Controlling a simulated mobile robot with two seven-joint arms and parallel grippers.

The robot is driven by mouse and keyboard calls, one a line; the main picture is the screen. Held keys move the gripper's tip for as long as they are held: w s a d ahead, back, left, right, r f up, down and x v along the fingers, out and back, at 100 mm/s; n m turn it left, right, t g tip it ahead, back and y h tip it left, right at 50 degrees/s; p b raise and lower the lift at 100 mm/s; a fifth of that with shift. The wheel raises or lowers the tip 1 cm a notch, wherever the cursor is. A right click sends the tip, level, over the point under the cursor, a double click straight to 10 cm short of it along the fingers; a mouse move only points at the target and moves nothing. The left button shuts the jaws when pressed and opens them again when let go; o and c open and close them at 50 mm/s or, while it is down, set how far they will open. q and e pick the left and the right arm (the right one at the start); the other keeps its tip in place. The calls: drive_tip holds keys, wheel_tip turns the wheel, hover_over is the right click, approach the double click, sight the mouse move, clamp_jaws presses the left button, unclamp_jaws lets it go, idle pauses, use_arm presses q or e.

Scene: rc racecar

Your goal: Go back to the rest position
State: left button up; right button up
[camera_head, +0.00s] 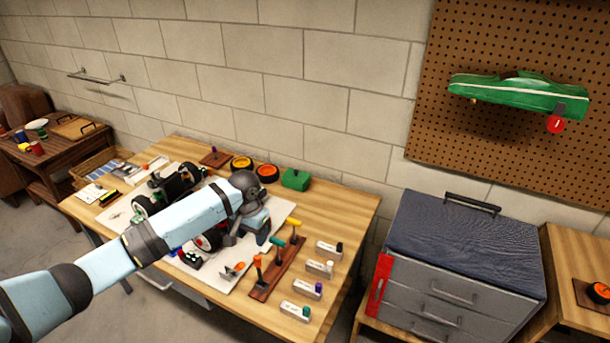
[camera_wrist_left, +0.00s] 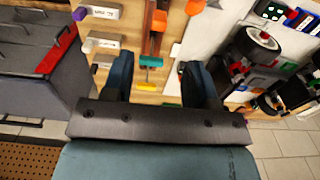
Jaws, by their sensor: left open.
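My left arm reaches in over the workbench in the head view. Its left gripper (camera_head: 250,236) hangs above the bench, beside the wooden tool rack (camera_head: 268,286). In the left wrist view the two dark blue fingers of the gripper (camera_wrist_left: 156,75) are apart with nothing held between them. A teal tool handle (camera_wrist_left: 151,62) and a yellow tool handle (camera_wrist_left: 147,86) show in the gap, behind the fingers. The partly built racecar (camera_head: 146,206) with black wheels lies on a white sheet, partly hidden by my arm. My right gripper is in neither view.
Several white labelled blocks (camera_head: 296,311) stand at the bench's right side. A green box (camera_head: 296,179) and orange-black wheels (camera_head: 267,172) are at the back. A grey drawer cabinet (camera_head: 450,300) stands to the right. A green car body (camera_head: 520,93) hangs on the pegboard (camera_head: 440,130).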

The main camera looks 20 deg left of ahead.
use_arm(q)
drive_tip(key=s+d+f+m+t+h, duration=0.2)
drive_tip(key=s+d+f+t+h, duration=0.15)
drive_tip(key=s+d+f, duration=0.8)
drive_tip(key=s+d+t, duration=0.2)
drive_tip(key=s+t, duration=0.1)
drive_tip(key=s, duration=0.4)
drive_tip(key=s+d+t, duration=0.3)
drive_tip(key=s+t, duration=0.1)
drive_tip(key=s, duration=0.4)
drive_tip(key=shift+f+t+y, duration=0.1)
drive_tip(key=shift+t+y, duration=0.15)
